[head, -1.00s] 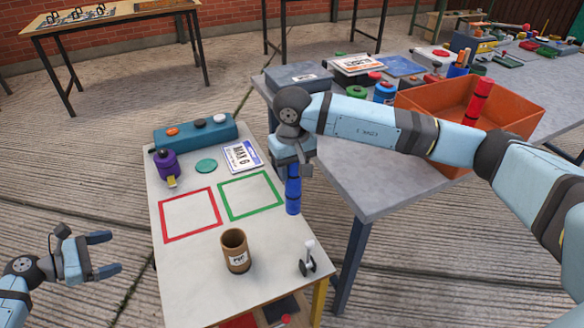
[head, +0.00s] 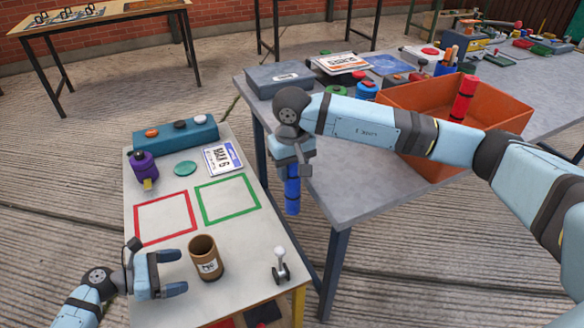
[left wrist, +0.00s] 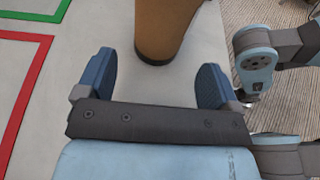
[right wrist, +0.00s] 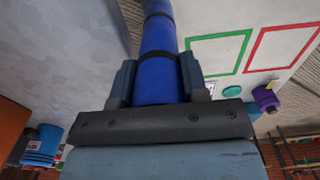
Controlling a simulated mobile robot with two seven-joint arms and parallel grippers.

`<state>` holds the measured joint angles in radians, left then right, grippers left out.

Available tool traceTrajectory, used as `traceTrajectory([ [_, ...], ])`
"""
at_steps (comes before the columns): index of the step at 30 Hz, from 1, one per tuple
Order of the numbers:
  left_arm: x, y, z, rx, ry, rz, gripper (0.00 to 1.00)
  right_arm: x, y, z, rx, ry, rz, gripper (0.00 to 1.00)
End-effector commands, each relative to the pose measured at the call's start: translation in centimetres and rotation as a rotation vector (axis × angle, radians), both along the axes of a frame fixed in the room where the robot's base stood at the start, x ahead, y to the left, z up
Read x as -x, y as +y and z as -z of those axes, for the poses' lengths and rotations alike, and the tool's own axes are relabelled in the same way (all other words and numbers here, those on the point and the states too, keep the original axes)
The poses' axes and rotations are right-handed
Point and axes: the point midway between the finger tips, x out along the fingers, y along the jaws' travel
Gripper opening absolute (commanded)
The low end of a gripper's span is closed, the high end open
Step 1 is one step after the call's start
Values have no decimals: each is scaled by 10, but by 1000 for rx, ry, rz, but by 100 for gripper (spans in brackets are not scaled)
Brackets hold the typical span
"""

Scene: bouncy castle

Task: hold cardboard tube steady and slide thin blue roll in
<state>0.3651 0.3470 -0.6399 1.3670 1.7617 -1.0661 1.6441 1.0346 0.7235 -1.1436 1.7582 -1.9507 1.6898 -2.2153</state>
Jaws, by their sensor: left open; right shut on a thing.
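The brown cardboard tube (head: 206,258) stands upright, open end up, near the front of the small white table. It also shows ahead of the fingers in the left wrist view (left wrist: 161,28). My left gripper (head: 180,272) is open and empty, just to the left of the tube, its fingers pointing toward it. My right gripper (head: 292,168) is shut on the blue roll (head: 292,196), which hangs upright beside the right edge of the white table. In the right wrist view the roll (right wrist: 156,62) runs out between the fingers, with dark bands around it.
The white table (head: 235,245) carries red (head: 165,218) and green (head: 228,199) outlined squares, a small lever (head: 281,268), a purple object (head: 144,169) and a date card. The grey table (head: 375,195) holds an orange bin (head: 405,98) with a red roll.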

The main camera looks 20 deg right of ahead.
Motion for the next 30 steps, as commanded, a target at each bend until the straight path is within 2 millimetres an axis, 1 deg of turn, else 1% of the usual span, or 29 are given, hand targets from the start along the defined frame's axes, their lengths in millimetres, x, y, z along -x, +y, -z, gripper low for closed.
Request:
traceTrajectory([
  [1, 0, -9, 7, 2, -3, 2, 87, 0, 0, 10, 0, 0, 0, 1],
  [6, 0, -33, 13, 2, -4, 2, 87, 0, 0, 25, 0, 0, 0, 1],
  [7, 0, -37, 9, 3, -1, 0, 87, 0, 0, 16, 0, -1, 0, 1],
  [12, 0, -55, 15, 3, 0, 0, 87, 0, 0, 13, 0, 0, 0, 1],
  [18, 0, -66, 19, 1, -1, 0, 87, 0, 0, 12, 0, 0, 0, 1],
  [27, 0, -67, 20, 1, -1, -1, 87, 0, 0, 12, 0, 0, 0, 1],
  [28, 0, -67, 20, 1, -1, -1, 85, 0, 0, 12, 0, 0, 0, 1],
  [29, 0, -67, 20, 1, -1, -1, 78, 0, 0, 12, 0, 0, 0, 1],
  [30, 0, -67, 20, 1, -1, -1, 69, 0, 0, 12, 0, 0, 0, 1],
])
